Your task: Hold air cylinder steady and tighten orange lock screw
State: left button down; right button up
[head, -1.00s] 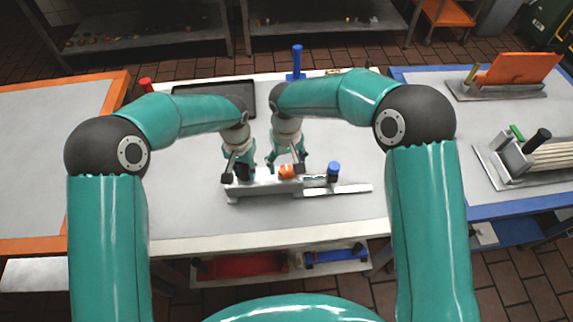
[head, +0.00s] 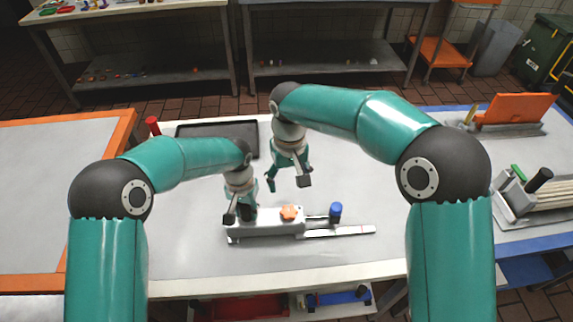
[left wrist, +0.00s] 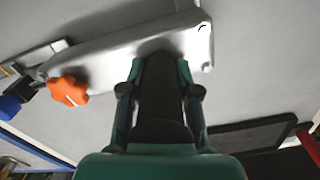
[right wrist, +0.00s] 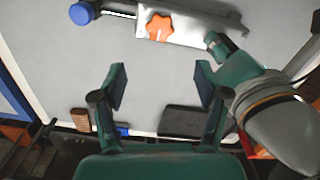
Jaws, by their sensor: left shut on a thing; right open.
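The air cylinder is a grey block (head: 262,228) with a flat strip running right, lying on the table. The orange lock screw (head: 290,212), a lobed knob, sits on its top; it also shows in the left wrist view (left wrist: 68,90) and right wrist view (right wrist: 160,27). A blue knob (head: 336,210) stands right of it. My left gripper (head: 241,214) is shut on a dark upright part at the block's left end, seen between its fingers in the left wrist view. My right gripper (head: 288,182) is open and empty, raised above the table behind the screw, apart from it.
A black tray (head: 215,130) lies at the table's back left, with a red-topped item (head: 153,125) by it. A second table on the right holds an orange panel (head: 515,108) and a fixture with a black knob (head: 540,180). The table (head: 350,170) right of my right gripper is clear.

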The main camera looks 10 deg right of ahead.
pick_arm(q)
jog(key=c, duration=0.7)
grip_release()
jog(key=shift+r+p, duration=1.85)
jog(key=shift+r, duration=2.7)
jog(key=shift+o, duration=0.4)
jog(key=o, duration=0.5)
